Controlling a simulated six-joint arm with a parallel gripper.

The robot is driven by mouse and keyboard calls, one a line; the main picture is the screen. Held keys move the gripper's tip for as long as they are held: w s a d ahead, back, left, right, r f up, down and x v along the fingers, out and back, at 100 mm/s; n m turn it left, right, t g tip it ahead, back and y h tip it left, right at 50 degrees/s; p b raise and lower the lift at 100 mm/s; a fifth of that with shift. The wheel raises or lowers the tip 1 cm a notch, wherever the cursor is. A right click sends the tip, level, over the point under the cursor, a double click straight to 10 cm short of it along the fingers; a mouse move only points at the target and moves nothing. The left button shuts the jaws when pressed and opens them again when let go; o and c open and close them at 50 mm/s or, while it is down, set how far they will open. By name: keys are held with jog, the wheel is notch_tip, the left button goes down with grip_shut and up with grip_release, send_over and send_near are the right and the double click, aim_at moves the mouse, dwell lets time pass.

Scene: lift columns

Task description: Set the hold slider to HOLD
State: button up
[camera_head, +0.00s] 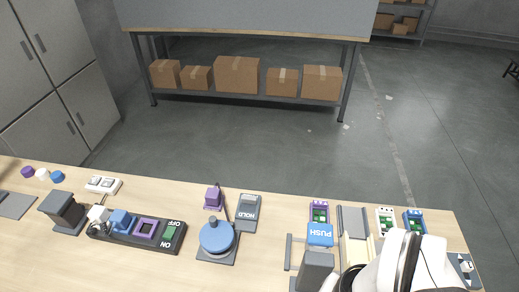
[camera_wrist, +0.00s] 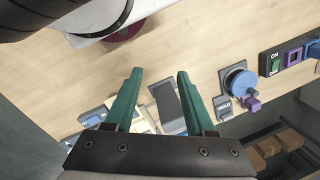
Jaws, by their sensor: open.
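The hold slider (camera_head: 249,212) is a small grey unit with upside-down white HOLD lettering, standing on the table right of the blue round knob. It also shows in the wrist view (camera_wrist: 223,107), right of my fingers. Its setting is too small to tell. My gripper (camera_wrist: 160,74) has two green fingers, spread open and empty. They are above the table, apart from the slider, with a long grey part (camera_wrist: 167,105) visible between them. In the head view my white arm is at the lower right, and the fingers cannot be made out.
The blue knob (camera_head: 216,237) with its upright rod and a purple block (camera_head: 213,197) are left of the slider. Further left is a black ON/OFF strip (camera_head: 137,231). A blue PUSH block (camera_head: 320,235) and green-and-purple connectors (camera_head: 319,212) are right. Bare table lies between the slider and PUSH block.

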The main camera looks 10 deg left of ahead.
jog(key=shift+c, duration=0.2)
jog(key=w+a+r+m, duration=0.2)
jog(key=w+r, duration=0.1)
jog(key=w, duration=0.5)
jog(key=m+y, duration=0.3)
jog(key=m, duration=0.7)
send_over(251, 197)
jog(key=d, duration=0.6)
notch_tip(251, 197, down, 8)
jog(key=x, duration=1.5)
jog(key=shift+d+f, duration=0.15)
jog(key=shift+d, duration=0.15)
grip_shut()
jog(key=shift+w, duration=0.1)
